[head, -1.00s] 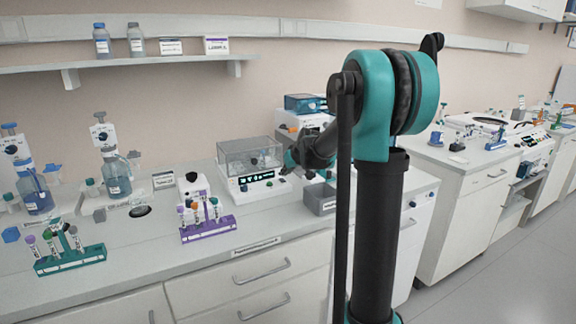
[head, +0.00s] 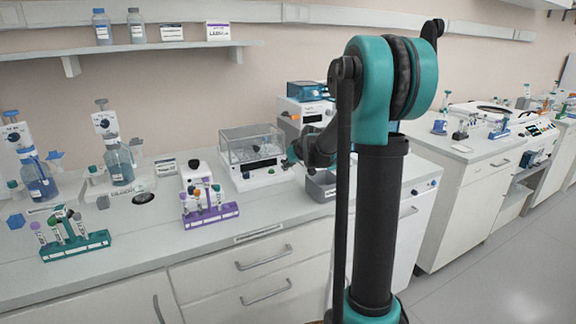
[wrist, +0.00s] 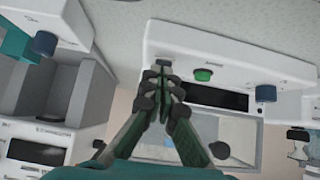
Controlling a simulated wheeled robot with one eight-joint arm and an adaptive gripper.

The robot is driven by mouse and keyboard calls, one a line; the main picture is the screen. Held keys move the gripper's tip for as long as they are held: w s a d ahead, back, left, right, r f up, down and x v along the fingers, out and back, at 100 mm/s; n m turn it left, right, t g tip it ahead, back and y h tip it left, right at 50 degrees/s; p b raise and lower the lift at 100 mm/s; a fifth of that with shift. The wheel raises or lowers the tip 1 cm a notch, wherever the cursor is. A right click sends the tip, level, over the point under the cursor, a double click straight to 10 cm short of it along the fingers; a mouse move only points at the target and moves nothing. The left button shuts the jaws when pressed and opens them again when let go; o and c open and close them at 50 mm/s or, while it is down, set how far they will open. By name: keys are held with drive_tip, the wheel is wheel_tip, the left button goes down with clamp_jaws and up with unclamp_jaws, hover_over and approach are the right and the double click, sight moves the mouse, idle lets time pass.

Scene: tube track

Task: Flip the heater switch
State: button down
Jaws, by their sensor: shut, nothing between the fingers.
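A white device with a clear-lidded box (head: 252,147) and a black display stands on the bench in the head view. I take it for the heater. In the wrist view, its white front panel (wrist: 225,50) carries a green button (wrist: 203,75), a dark blue knob (wrist: 265,93) and the dark display (wrist: 212,97). My gripper (wrist: 164,72) is shut and empty, its tips over the panel left of the green button. The fingers cover that part, so a switch there and any contact are hard to make out. In the head view my gripper (head: 291,161) is at the device's right front.
A grey open box (head: 320,186) is close to my gripper on the right. A white instrument with a blue top (head: 306,91) stands behind. A purple tube rack (head: 210,217) and a teal tube rack (head: 75,247) stand to the left. The bench front is clear.

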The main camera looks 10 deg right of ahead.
drive_tip(key=shift+r, duration=0.1)
drive_tip(key=shift+r, duration=0.75)
drive_tip(key=shift+r, duration=0.1)
drive_tip(key=shift+r, duration=0.3)
drive_tip(key=r, duration=0.2)
drive_tip(key=shift+s+r, duration=0.2)
drive_tip(key=shift+r, duration=0.2)
drive_tip(key=v, duration=1)
drive_tip(key=shift+s+d+f, duration=0.2)
drive_tip(key=shift+s+f, duration=0.1)
drive_tip(key=shift+s, duration=0.15)
